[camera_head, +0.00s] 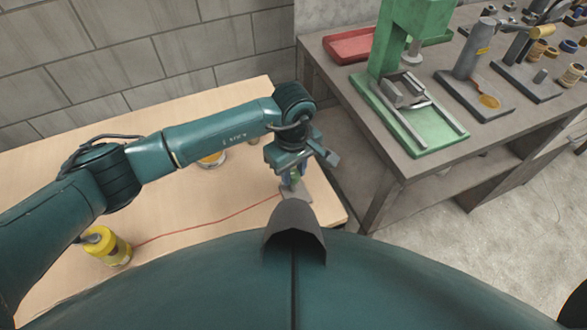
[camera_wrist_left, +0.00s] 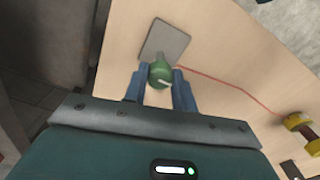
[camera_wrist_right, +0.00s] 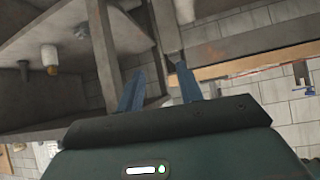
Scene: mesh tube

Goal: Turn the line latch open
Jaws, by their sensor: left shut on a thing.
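The line latch is a green round knob (camera_wrist_left: 159,74) with a pale mark on its top, set by a grey plate (camera_wrist_left: 167,42) on the wooden table. In the head view the knob is mostly hidden by my gripper, with part of the plate (camera_head: 301,193) showing near the table's right end. My left gripper (camera_wrist_left: 159,82) points down with its blue fingers on both sides of the knob, shut on it. My right gripper (camera_wrist_right: 161,68) shows only in its own wrist view; its blue fingers are apart with nothing between them.
A thin red line (camera_head: 212,225) runs over the table from the plate to a yellow spool (camera_head: 105,246). A small round item (camera_head: 212,160) lies behind my left arm.

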